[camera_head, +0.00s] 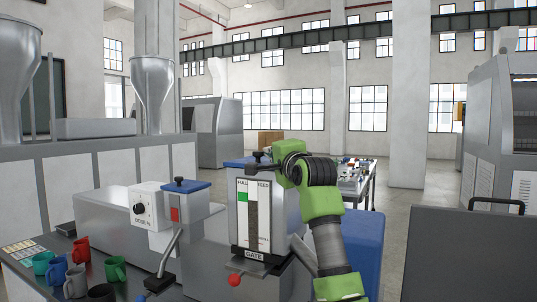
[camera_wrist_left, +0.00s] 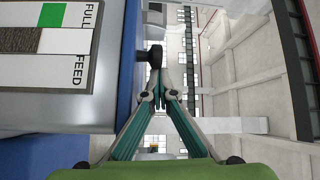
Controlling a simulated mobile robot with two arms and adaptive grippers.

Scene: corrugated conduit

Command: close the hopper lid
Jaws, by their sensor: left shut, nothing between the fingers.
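The grey hopper (camera_head: 277,215) stands at the centre of the head view, with a FULL/FEED level gauge on its front. Its blue lid (camera_head: 235,162) lies across the top and looks down on the body; it shows edge-on in the left wrist view (camera_wrist_left: 128,50). A black knob (camera_head: 258,155) stands up from the lid; the wrist view also shows the knob (camera_wrist_left: 153,56). My left gripper (camera_head: 254,169) is shut and empty, its teal-padded fingertips (camera_wrist_left: 159,88) close to the knob at the lid's level. Whether they touch the lid is unclear. My right gripper is out of view.
A red-knobbed gate lever (camera_head: 235,279) sits below the gauge. A control box (camera_head: 152,206) and another lever (camera_head: 164,265) stand to the left, with several coloured mugs (camera_head: 80,250) on the bench. A large blue surface (camera_head: 365,245) is at the hopper's right.

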